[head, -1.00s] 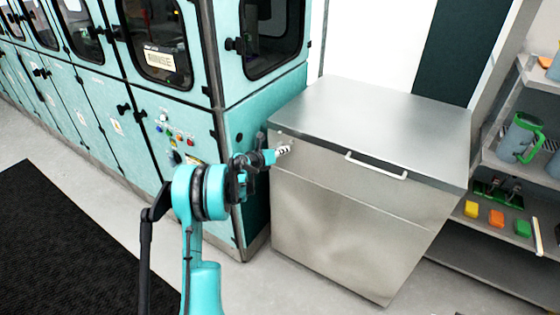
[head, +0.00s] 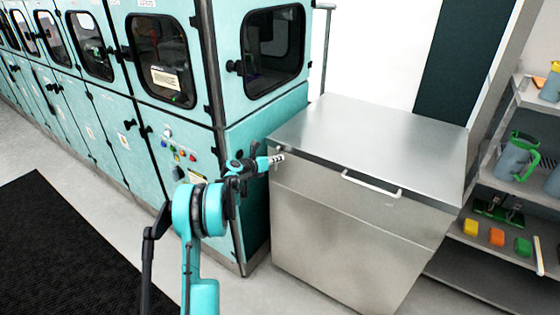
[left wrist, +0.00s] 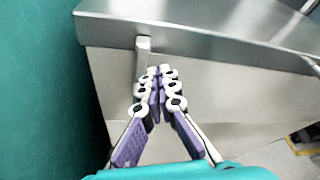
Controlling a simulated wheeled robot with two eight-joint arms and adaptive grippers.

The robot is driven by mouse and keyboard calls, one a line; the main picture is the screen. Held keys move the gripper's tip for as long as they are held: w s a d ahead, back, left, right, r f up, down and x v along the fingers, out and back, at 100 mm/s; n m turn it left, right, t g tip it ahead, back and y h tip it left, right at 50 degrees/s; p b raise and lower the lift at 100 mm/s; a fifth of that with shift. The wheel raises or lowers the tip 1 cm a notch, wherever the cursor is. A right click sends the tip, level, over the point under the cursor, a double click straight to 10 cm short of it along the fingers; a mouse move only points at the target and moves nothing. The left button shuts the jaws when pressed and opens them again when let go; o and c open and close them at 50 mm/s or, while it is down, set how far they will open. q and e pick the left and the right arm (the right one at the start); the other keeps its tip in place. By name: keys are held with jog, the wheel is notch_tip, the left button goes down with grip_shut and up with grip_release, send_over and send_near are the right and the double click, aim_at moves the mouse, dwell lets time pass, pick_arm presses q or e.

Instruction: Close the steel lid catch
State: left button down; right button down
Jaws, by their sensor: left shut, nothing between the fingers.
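The steel chest has a flat lid (head: 375,135) with a pale bar handle (head: 371,184) on its front edge; the lid lies down on the body (head: 345,235). In the left wrist view the steel catch (left wrist: 142,58) is a small upright bar at the lid's front edge, near the chest's left corner. My left gripper (head: 278,158) is shut and empty at that corner. In the left wrist view its fingertips (left wrist: 161,72) are together just below and right of the catch, overlapping it; I cannot tell whether they touch. My right gripper is not in view.
A teal machine cabinet (head: 245,185) stands close on the left of the chest, with a narrow gap between. Shelves (head: 510,180) with a green-handled jug (head: 517,158) and coloured blocks stand at the right. A black mat (head: 60,240) lies at the lower left.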

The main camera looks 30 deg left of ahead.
pick_arm(q)
jog(key=shift+a+r+n+h, duration=0.2)
jog(key=shift+a+n+h, duration=0.1)
jog(key=shift+a+n, duration=0.15)
jog(key=shift+a, duration=0.1)
dwell(0.4)
